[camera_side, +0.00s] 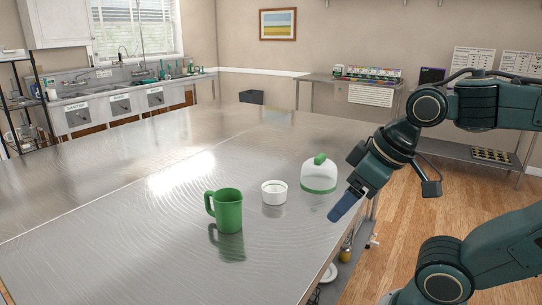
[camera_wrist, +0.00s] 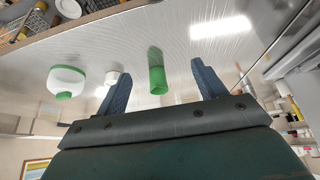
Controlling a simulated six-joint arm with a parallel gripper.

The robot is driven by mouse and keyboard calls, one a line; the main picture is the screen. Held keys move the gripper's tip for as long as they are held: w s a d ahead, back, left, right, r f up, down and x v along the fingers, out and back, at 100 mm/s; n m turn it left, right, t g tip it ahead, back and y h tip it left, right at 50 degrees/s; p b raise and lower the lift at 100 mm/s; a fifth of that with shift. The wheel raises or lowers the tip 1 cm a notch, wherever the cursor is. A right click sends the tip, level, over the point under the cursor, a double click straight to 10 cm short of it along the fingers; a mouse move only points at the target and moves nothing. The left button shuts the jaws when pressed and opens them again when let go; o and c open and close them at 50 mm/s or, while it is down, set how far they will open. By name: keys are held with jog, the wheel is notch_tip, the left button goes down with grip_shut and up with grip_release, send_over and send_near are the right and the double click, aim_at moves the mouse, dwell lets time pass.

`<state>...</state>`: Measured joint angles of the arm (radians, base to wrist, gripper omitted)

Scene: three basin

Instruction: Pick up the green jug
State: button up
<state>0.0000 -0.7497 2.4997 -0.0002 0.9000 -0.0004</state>
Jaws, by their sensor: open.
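The green jug (camera_side: 228,210) stands upright on the metal table (camera_side: 120,210), its handle toward the left in the side view. In the wrist view the green jug (camera_wrist: 157,72) appears between the two blue fingers, some distance beyond them. My gripper (camera_side: 340,208) is over the table's right edge in the side view, well to the right of the jug and apart from it. In the wrist view my gripper (camera_wrist: 161,75) has its fingers spread wide with nothing held between them.
A small white cup (camera_side: 274,192) stands between the jug and a white container with green handle and base (camera_side: 319,174), which is close to my gripper. The table's left and far areas are clear. A sink counter (camera_side: 110,105) stands at the back left.

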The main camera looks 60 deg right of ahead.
jog(key=shift+w+r, duration=0.1)
jog(key=w+r+n+g+y, duration=0.1)
jog(key=w+r+n, duration=0.25)
jog(key=w, duration=0.65)
jog(key=w+r+n+y, duration=0.1)
jog(key=w+r+n, duration=0.1)
jog(key=w+n, duration=0.5)
jog(key=w+d+f+n, duration=0.2)
jog(key=w+d, duration=0.1)
jog(key=w, duration=0.3)
jog(key=w+d+f+n+g+y, duration=0.1)
jog(key=w+d+f+n, duration=0.1)
jog(key=w, duration=0.4)
jog(key=w+d+f+n+y, duration=0.1)
jog(key=w+d+f+n, duration=0.1)
jog(key=w+d+f, duration=0.2)
jog(key=shift+w+d, duration=1)
jog(key=shift+w, duration=0.15)
jog(key=shift+n, duration=0.25)
jog(key=x, duration=0.8)
jog(key=shift+a+f, duration=0.2)
jog(key=shift+f, duration=0.1)
